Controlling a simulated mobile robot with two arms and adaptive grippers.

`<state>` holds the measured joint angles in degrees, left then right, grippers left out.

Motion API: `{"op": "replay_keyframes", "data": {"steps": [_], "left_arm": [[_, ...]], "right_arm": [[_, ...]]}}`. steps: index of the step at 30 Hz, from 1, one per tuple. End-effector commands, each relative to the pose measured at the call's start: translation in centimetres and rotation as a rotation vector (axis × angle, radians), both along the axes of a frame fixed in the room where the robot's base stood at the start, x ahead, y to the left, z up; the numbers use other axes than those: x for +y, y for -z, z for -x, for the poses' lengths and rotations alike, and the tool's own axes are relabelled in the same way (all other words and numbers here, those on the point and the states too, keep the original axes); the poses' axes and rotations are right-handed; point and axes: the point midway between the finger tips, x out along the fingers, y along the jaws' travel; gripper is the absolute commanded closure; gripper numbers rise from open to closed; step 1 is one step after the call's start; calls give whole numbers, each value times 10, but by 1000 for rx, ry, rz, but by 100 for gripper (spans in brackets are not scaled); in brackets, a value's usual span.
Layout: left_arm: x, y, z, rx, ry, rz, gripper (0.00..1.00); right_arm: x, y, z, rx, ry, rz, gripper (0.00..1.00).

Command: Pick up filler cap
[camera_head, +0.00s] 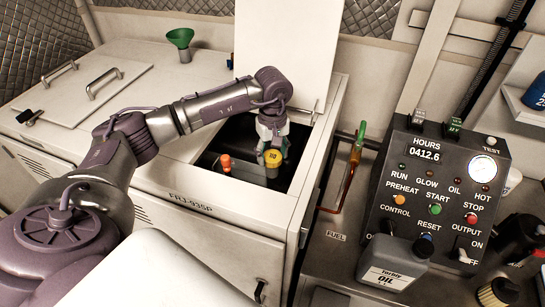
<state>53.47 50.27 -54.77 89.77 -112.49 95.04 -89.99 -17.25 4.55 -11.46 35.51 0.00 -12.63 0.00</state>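The yellow filler cap (273,157) sits inside the dark open hatch of the cream cabinet, on top of a short upright neck. My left arm reaches in from the left, and my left gripper (273,145) points down into the hatch, right at the cap. Its fingers hang close above and beside the cap. At this size I cannot tell whether they touch it or are closed on it. My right gripper is not in view.
An orange-topped part (225,161) stands in the hatch left of the cap. The raised white lid (288,45) stands behind my gripper. A green funnel (181,40) is at the back left. A control panel (437,185) and a grey oil jug (393,262) are at the right.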

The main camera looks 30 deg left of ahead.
Motion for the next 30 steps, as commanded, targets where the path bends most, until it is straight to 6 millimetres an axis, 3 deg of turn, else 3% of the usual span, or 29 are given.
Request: {"op": "replay_keyframes", "data": {"steps": [12, 20, 30], "left_arm": [[0, -4, -1, -2, -1, 0, 68], [0, -38, -2, -9, 1, 1, 68], [-71, -80, 2, -4, 6, 1, 68]], "right_arm": [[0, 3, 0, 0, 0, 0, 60], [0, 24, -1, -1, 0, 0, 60], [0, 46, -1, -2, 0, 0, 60]]}}
